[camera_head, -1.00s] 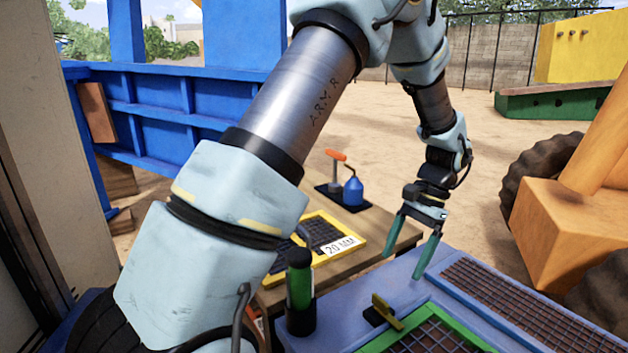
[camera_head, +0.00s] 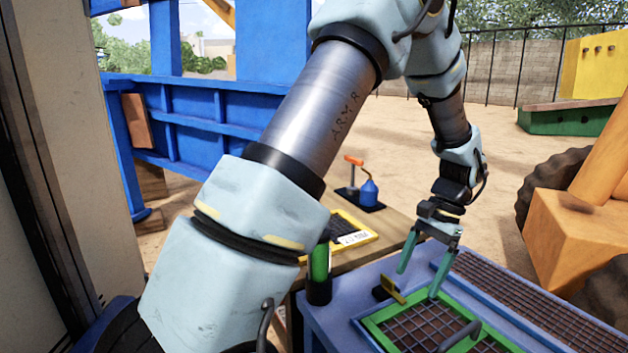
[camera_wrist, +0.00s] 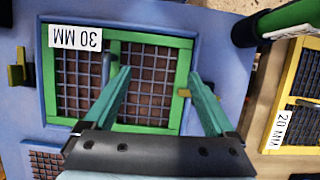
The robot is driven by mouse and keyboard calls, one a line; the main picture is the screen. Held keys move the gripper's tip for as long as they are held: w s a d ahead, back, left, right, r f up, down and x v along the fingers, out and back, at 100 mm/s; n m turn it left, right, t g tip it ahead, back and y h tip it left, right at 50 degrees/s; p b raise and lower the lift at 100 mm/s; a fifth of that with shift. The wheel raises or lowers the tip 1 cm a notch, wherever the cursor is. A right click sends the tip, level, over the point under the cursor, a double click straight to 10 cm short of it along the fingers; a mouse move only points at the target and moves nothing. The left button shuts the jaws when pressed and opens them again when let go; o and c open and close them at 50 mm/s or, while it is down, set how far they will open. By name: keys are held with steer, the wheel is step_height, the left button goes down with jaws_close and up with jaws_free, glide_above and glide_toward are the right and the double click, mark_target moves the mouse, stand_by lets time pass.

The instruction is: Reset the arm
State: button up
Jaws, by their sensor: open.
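My gripper (camera_head: 418,268) has two teal fingers spread apart with nothing between them. In the head view it hangs at the end of my arm above the blue-grey table (camera_head: 322,318), near the green-framed screen (camera_head: 372,327). In the wrist view the open fingers (camera_wrist: 160,85) reach over the green-framed screen (camera_wrist: 186,70), which has a mesh and a "30 MM" label. My arm's upper links cross the middle of the head view and hide part of the tables.
A yellow-framed "20 MM" screen (camera_head: 372,238) lies on a wooden table with a blue oil can (camera_head: 369,190). A green cylinder (camera_head: 319,263) stands in a black holder. A yellow latch (camera_head: 392,288) sits beside the green frame. An orange machine (camera_head: 565,225) stands at right.

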steer(key=s+a+r+n+t+h, duration=0.1)
steer(key=a+n, duration=0.4)
steer(key=a, duration=0.9)
steer(key=s+a+r+n+t+h, duration=0.1)
steer(key=a+r+n, duration=0.3)
steer(key=a, duration=1)
steer(key=shift+n+t+h, duration=0.8)
steer(key=shift+h, duration=0.1)
steer(key=shift+d, duration=0.1)
